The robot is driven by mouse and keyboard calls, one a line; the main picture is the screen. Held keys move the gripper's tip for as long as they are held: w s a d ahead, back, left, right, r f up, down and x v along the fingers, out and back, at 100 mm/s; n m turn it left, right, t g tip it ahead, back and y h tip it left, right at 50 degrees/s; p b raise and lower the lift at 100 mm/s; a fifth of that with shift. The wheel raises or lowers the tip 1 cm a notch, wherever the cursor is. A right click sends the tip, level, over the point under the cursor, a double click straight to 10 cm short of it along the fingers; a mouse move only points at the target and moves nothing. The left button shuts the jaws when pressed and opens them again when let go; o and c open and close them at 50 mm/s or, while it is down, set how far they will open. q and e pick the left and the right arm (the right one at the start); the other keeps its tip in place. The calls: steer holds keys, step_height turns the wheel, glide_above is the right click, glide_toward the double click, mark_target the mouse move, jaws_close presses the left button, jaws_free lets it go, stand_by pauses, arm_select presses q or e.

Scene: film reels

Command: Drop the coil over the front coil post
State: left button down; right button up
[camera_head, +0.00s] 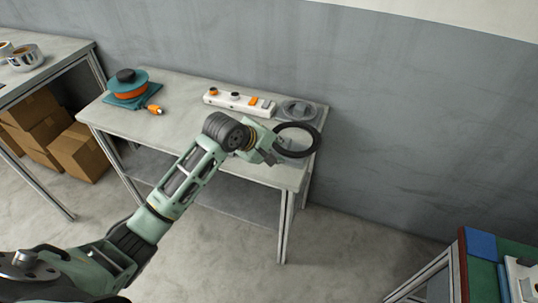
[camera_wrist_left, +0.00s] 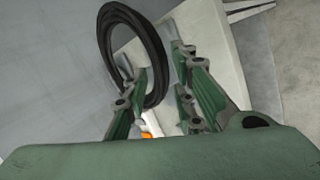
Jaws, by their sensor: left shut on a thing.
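The coil is a black ring (camera_head: 318,140), held tilted over the right end of the table. It also shows in the left wrist view (camera_wrist_left: 157,48), its near side between the fingers. My left gripper (camera_head: 272,153) is shut on it at its left side. A pale grey base (camera_head: 293,145) shows through and below the ring; it looks like the front coil post's holder, but the post itself is not clear. Behind the ring, a grey round holder (camera_head: 298,109) lies on the table. Whether the coil touches anything below is unclear. My right gripper is not in view.
The grey table (camera_head: 180,120) holds a white power strip (camera_head: 238,101) just left of the holders. A grey wall stands behind.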

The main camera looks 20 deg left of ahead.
arm_select(q)
steer(key=w+a+f, duration=0.2)
steer(key=a, duration=0.1)
steer(key=a+f, duration=0.1)
steer(key=shift+w+a, duration=0.2)
steer(key=shift+w, duration=0.2)
steer(key=shift+a+f, duration=0.1)
steer(key=shift+f, duration=0.15)
step_height(320, 180, down, 4)
steer(key=shift+r, duration=0.15)
steer(key=c, duration=1.7)
jaws_free()
steer(key=shift+c, duration=0.2)
steer(key=shift+o, duration=1.4)
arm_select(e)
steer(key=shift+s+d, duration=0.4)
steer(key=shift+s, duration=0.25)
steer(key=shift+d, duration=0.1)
